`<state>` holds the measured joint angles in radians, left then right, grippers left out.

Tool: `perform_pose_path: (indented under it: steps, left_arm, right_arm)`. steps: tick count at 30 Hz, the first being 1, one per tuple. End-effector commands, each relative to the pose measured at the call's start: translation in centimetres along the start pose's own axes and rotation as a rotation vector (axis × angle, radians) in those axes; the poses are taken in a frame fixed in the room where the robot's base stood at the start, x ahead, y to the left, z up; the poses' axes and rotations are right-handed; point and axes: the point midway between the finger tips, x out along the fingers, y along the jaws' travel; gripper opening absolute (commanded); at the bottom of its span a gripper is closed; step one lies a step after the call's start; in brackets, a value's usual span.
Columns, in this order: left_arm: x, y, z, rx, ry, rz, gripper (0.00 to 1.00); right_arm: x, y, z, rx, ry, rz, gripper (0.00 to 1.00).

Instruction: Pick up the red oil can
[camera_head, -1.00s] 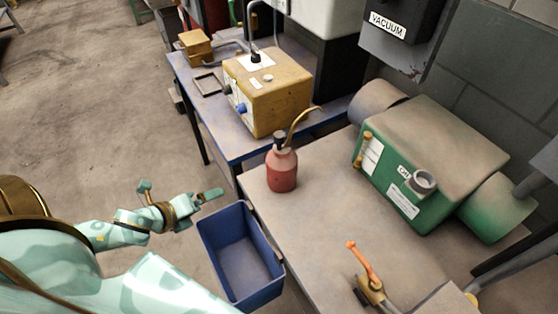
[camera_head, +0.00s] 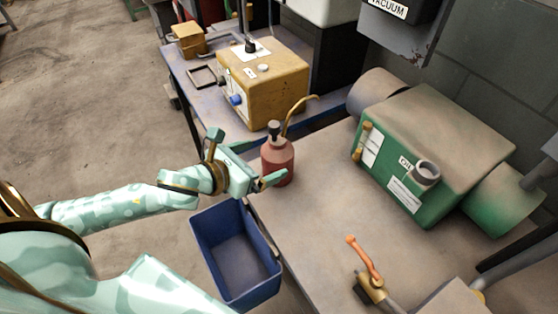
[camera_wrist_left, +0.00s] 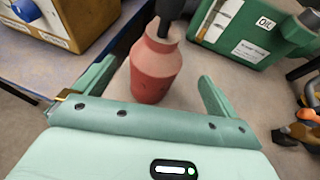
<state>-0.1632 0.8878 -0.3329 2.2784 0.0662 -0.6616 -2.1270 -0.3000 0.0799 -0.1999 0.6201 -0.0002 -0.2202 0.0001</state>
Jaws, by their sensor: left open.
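The red oil can (camera_head: 278,160) stands upright near the left edge of the grey bench, with a dark cap and a thin curved brass spout. My left gripper (camera_head: 250,158) is just to its left in the head view, with its fingers apart. In the left wrist view the oil can (camera_wrist_left: 154,72) stands ahead of and between the two open fingers of my left gripper (camera_wrist_left: 152,90). The fingers are not closed on it. The top of the can is cut off in that view. My right gripper is not in view.
A green oil machine (camera_head: 435,150) stands right of the can. A yellow box (camera_head: 275,85) sits on the blue table behind. An orange-handled tool (camera_head: 366,262) is at the bench front. The bench middle is clear.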

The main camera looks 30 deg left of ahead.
Motion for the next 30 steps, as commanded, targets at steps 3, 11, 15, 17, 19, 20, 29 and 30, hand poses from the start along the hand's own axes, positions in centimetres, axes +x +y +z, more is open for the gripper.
perform_pose_path:
  steps: [3, 11, 15, 17, 19, 20, 29, 30]
  left_arm:
    - [1.1, 0.0, 0.0, -0.001, -0.001, -0.001, 0.96]
    - [4.5, 0.6, 0.0, -0.004, 0.000, 0.000, 0.96]
    - [6.2, 0.5, 0.1, -0.003, 0.000, -0.002, 0.96]
    - [6.5, 0.5, 0.2, -0.001, 0.001, -0.002, 0.96]
    - [6.5, 0.5, 0.3, 0.001, 0.001, -0.002, 0.96]
    - [6.5, 0.5, 0.3, 0.001, 0.001, -0.002, 0.96]
    - [6.5, 0.5, 0.3, 0.001, 0.001, -0.002, 0.43]
    - [6.5, 0.5, 0.3, 0.000, 0.001, -0.002, 0.37]
  right_arm:
    - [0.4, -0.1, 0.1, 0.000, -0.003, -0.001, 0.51]
    - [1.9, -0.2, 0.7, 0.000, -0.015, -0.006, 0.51]
    - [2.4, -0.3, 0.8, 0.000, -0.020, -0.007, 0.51]
    - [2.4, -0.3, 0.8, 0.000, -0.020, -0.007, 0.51]
    - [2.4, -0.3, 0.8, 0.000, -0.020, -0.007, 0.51]
    - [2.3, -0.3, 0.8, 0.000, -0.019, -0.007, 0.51]
    - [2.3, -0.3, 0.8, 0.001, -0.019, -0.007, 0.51]
    - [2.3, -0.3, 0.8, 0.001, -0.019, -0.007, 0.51]
